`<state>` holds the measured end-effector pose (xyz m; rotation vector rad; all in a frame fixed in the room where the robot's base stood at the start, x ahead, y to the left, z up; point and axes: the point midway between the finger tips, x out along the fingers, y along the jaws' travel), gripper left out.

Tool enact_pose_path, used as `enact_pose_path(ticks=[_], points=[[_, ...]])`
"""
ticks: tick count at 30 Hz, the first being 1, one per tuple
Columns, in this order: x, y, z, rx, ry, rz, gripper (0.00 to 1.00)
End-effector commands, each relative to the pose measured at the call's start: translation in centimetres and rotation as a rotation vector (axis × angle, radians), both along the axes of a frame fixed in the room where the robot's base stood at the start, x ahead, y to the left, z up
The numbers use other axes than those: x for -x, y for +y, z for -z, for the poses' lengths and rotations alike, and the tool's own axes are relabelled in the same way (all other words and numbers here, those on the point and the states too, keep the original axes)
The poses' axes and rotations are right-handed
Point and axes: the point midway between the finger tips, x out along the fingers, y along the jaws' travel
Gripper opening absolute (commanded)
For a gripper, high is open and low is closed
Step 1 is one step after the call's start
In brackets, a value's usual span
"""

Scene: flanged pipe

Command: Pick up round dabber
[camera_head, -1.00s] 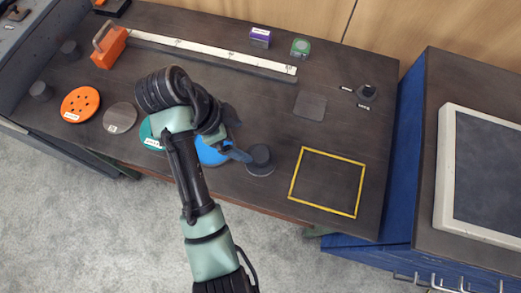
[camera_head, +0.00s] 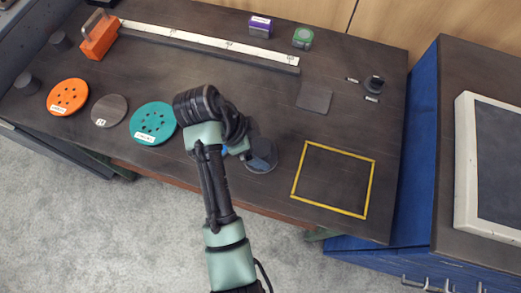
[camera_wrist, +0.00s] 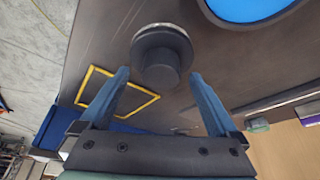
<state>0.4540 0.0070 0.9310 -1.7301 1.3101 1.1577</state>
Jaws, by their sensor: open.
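The round dabber (camera_head: 262,154) is a dark disc with a short round knob, standing on the dark workbench near its front edge, left of the yellow outlined square. In the wrist view the dabber (camera_wrist: 158,62) sits centred just past my fingertips, its knob facing the camera. My gripper (camera_wrist: 160,82) is open and empty, with its two blue-grey fingers spread to either side of the knob. In the head view my arm hides most of the gripper, which is just left of and over the dabber. I cannot tell the exact height gap.
A yellow outlined square (camera_head: 333,180) lies to the right. A blue disc (camera_wrist: 248,6) is beside the dabber, mostly hidden by my arm in the head view. Teal (camera_head: 153,123), grey (camera_head: 109,110) and orange (camera_head: 67,97) discs lie left. A long white-topped rail (camera_head: 210,41) runs behind.

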Motion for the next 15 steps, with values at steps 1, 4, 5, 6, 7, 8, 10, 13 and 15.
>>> enact_pose_path(ticks=[1,4,5,6,7,8,10,13,15], points=[[0.0,-0.3,0.6,0.000,0.001,0.002,0.96],[-0.2,-0.6,1.4,-0.001,0.001,0.001,0.96],[-0.2,-0.6,1.5,-0.001,0.000,0.002,0.96],[-0.2,-0.7,1.6,-0.001,-0.001,0.001,0.96],[-0.2,-0.7,1.6,-0.002,-0.002,0.001,0.96],[-0.2,-0.7,1.7,-0.002,-0.002,0.001,0.96],[-0.2,-0.7,1.6,-0.002,-0.002,0.001,0.96],[-0.2,-0.7,1.6,-0.002,-0.002,0.001,0.89],[-0.2,-0.7,1.6,-0.002,-0.002,0.001,0.76]])
